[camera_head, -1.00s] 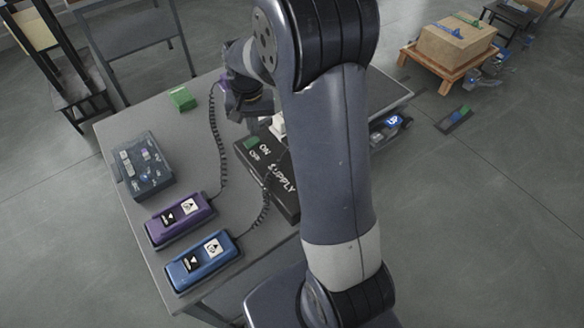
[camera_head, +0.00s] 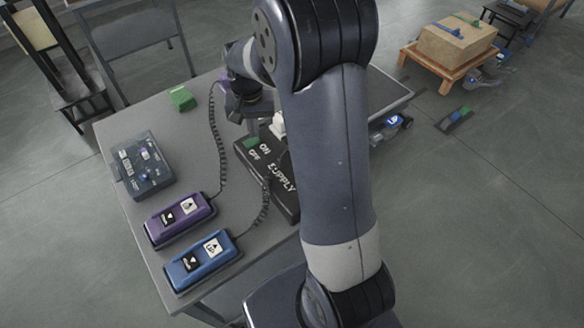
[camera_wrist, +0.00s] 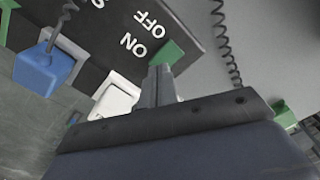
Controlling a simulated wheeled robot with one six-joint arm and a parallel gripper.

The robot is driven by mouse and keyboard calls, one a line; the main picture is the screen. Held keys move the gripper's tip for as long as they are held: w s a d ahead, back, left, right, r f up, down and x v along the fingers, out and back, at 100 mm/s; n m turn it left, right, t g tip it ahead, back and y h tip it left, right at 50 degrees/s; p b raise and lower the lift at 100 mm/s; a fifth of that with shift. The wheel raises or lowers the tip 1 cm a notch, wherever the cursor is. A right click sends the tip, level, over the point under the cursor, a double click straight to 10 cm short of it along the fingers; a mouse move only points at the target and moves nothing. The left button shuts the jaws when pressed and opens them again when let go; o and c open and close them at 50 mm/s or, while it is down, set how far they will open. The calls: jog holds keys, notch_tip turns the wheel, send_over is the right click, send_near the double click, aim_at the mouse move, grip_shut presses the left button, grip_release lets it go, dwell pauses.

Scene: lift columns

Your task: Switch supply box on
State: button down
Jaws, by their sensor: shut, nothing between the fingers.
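The black supply box (camera_head: 284,188) lies on the grey table, with white ON, OFF and SUPPLY lettering; it also shows in the wrist view (camera_wrist: 112,22). A green part (camera_head: 252,143) sits at its edge beside the ON and OFF labels, and shows in the wrist view (camera_wrist: 172,52). A white block (camera_wrist: 114,98) is at the box's end near ON. My gripper (camera_wrist: 158,78) is shut and empty, its fingertips close against the green part. I cannot tell whether they touch. In the head view my arm hides part of the box.
A purple handset (camera_head: 180,220) and a blue handset (camera_head: 203,264) with coiled cords lie on the near table. A grey control box (camera_head: 143,165) and a green block (camera_head: 182,98) are at the left. A blue wheeled item (camera_head: 393,123) is beyond the table's right edge.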

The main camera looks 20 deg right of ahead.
jog(key=shift+f+b, duration=0.35)
jog(key=shift+f, duration=0.3)
jog(key=shift+r+p, duration=2.85)
jog(key=shift+r, duration=0.75)
jog(key=shift+f, duration=0.1)
notch_tip(320, 180, down, 7)
jog(key=b, duration=0.6)
